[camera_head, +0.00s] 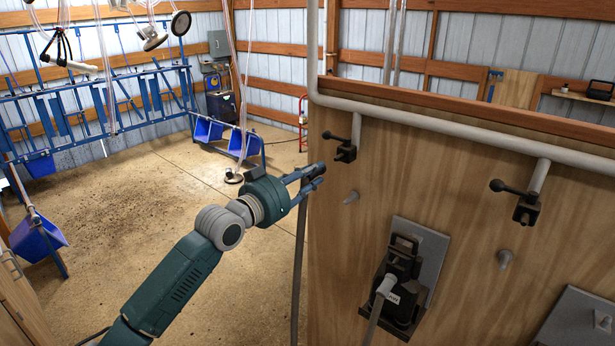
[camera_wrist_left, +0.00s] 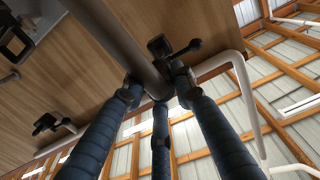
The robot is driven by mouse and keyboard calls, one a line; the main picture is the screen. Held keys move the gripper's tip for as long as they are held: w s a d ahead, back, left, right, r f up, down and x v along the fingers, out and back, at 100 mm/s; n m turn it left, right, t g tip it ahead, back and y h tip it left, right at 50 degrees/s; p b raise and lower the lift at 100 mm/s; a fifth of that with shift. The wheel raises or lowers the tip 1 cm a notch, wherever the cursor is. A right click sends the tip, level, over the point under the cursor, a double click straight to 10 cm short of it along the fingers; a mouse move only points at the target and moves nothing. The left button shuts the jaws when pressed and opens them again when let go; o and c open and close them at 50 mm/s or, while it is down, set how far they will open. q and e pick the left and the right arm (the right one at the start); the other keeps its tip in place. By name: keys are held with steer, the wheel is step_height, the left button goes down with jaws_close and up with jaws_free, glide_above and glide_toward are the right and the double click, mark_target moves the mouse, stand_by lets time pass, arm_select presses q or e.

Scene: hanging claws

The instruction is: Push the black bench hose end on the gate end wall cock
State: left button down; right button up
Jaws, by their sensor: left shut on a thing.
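My left gripper (camera_head: 316,178) is shut on the dark grey hose (camera_head: 299,250), which hangs down from the fingers beside the wooden wall's left edge. In the left wrist view the fingers (camera_wrist_left: 155,90) close around the hose (camera_wrist_left: 118,35) near its upper end; the tip is partly hidden by them. The gate end wall cock (camera_head: 345,150), black with a lever, sits on a grey drop pipe just above and right of the fingertips. It also shows in the left wrist view (camera_wrist_left: 160,46), close beside the hose. I cannot tell whether they touch. My right gripper is out of view.
A second black cock (camera_head: 526,208) is farther right on the wooden wall (camera_head: 450,170). A black holder (camera_head: 402,280) on a grey plate bears another grey hose end. The floor (camera_head: 150,210) at left is open.

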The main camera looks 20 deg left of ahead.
mark_target(335, 160)
arm_select(q)
steer(key=x, duration=0.3)
steer(key=shift+f, duration=0.1)
steer(key=shift+b+x, duration=0.4)
steer(key=shift+x, duration=0.5)
steer(key=shift+d, duration=0.1)
stand_by(0.4)
steer(key=shift+w, duration=0.15)
steer(key=shift+x, duration=0.9)
steer(key=shift+b+x, duration=0.6)
steer(key=shift+x, duration=0.2)
steer(key=c, duration=1.3)
jaws_free()
steer(key=shift+d, duration=0.1)
steer(key=shift+c, duration=0.2)
